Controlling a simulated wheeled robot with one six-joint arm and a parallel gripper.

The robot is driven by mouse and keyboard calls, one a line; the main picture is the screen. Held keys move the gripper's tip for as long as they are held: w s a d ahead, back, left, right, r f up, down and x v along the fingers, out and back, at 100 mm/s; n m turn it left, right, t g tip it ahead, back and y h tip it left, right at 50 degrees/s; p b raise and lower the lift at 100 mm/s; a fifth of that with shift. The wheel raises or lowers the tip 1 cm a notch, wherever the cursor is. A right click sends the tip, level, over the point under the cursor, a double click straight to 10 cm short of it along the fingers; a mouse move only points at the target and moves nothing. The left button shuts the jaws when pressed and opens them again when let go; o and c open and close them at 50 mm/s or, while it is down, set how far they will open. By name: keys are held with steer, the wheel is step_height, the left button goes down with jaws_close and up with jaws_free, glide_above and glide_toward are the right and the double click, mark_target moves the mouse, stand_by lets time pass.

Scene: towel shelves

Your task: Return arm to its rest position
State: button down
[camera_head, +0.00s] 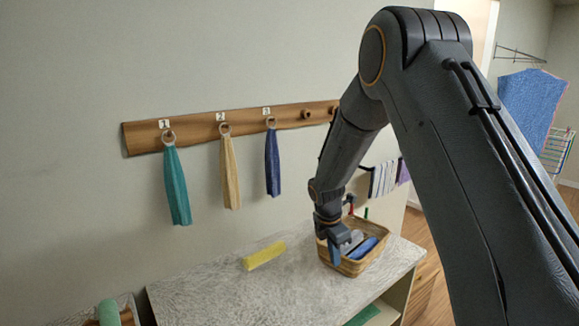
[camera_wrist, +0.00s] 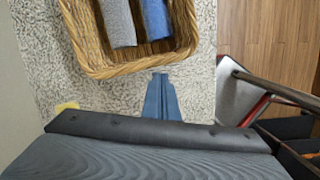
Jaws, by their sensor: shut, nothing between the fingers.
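My dark grey arm reaches in from the right of the head view and bends down over the counter. My gripper (camera_head: 334,258) is at the front left side of the wicker basket in that picture. In the wrist view its blue fingers (camera_wrist: 160,78) are together and hold nothing, just below the basket's rim in the picture. I cannot tell whether the fingers touch the basket.
The wicker basket (camera_wrist: 130,68) holds a grey towel (camera_wrist: 118,22) and a blue towel (camera_wrist: 155,18). A yellow towel (camera_head: 263,255) lies on the counter (camera_head: 210,295). Teal (camera_head: 176,187), cream (camera_head: 229,175) and blue (camera_head: 272,163) towels hang from the wooden rail (camera_head: 145,138).

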steer(key=s+d+r+m+y+b, duration=0.1)
steer(key=s+d+r+m+b, duration=0.1)
steer(key=s+m, duration=0.9)
steer(key=s+d+r+m+y+b, duration=0.1)
steer(key=s+d+m+b, duration=0.2)
steer(key=s+m, duration=0.8)
steer(key=s, duration=0.5)
steer(key=shift+d+r+m+b, duration=0.35)
steer(key=shift+r+m, duration=0.05)
steer(key=shift+s, duration=0.1)
